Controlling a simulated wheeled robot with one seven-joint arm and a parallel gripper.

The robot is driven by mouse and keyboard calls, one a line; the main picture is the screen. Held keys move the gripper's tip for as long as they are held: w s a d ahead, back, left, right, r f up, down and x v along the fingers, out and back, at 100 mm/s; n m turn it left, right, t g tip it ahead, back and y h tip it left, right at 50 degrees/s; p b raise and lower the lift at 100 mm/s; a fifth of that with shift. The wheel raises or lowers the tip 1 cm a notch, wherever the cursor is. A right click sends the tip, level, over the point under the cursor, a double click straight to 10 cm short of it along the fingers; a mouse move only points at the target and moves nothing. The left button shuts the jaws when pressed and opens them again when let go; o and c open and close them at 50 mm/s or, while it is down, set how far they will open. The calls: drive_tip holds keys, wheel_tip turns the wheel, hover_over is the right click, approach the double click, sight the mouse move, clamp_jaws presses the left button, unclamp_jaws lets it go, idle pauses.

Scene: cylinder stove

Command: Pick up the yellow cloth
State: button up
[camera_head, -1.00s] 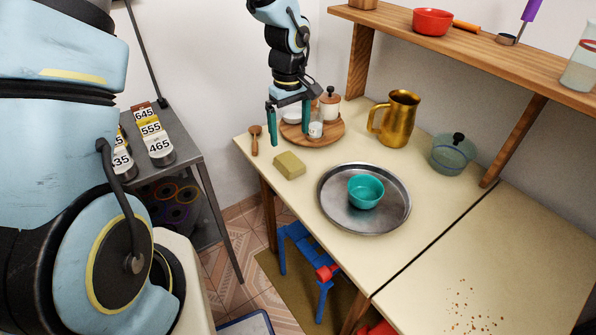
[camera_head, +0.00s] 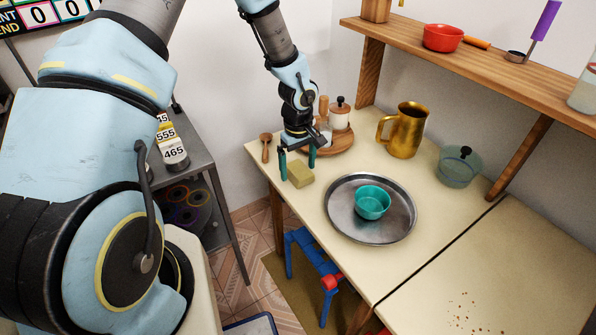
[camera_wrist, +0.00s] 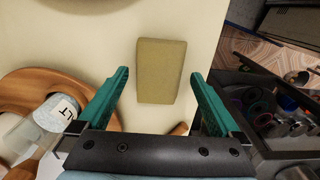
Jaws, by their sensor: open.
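The yellow cloth is a folded, dull yellow block (camera_head: 300,173) lying on the cream table near its left edge. It also shows in the wrist view (camera_wrist: 160,70), ahead of the fingertips and between their lines. My gripper (camera_head: 298,163) has two green fingers and is open and empty. It hangs just above and behind the cloth in the head view. In the wrist view my gripper (camera_wrist: 158,75) has its fingers on either side of the cloth's near end, and I see no contact.
A round wooden tray (camera_head: 341,144) with jars stands close behind my gripper. A metal tray (camera_head: 345,228) holding a teal bowl (camera_head: 372,203) is to the right. A gold pitcher (camera_head: 406,132) stands behind. The right table part is mostly clear.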

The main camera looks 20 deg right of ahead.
sight(298, 169)
drive_tip(key=c, duration=1.3)
wheel_tip(298, 169, up, 10)
drive_tip(key=b, duration=0.2)
